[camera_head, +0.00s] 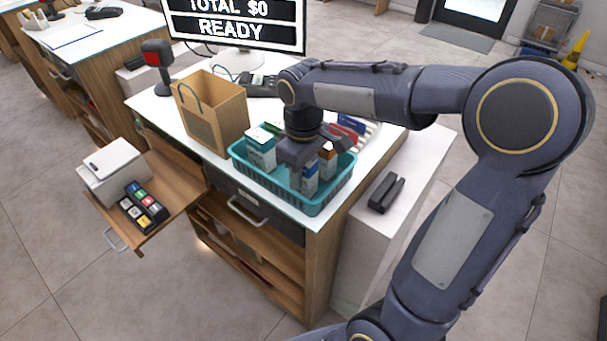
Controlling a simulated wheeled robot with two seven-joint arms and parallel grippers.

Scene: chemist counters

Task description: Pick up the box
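A teal basket (262,181) stands on the white counter top (181,126) and holds several boxes. A white and teal box (260,150) is at its left end. A blue and white box (309,179) is in its front middle, with an orange-brown box (327,163) just right of it. My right gripper (296,174) points down into the basket, right at the blue and white box. Its fingertips are partly hidden among the boxes, so I cannot tell if it is open or shut on one. My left gripper is not in view.
A brown paper bag (212,112) stands left of the basket. A monitor (236,26) and a red-faced scanner (156,62) are behind. An open drawer (180,183) sticks out at left with a white printer (113,170). A black stapler-like object (386,193) lies at right.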

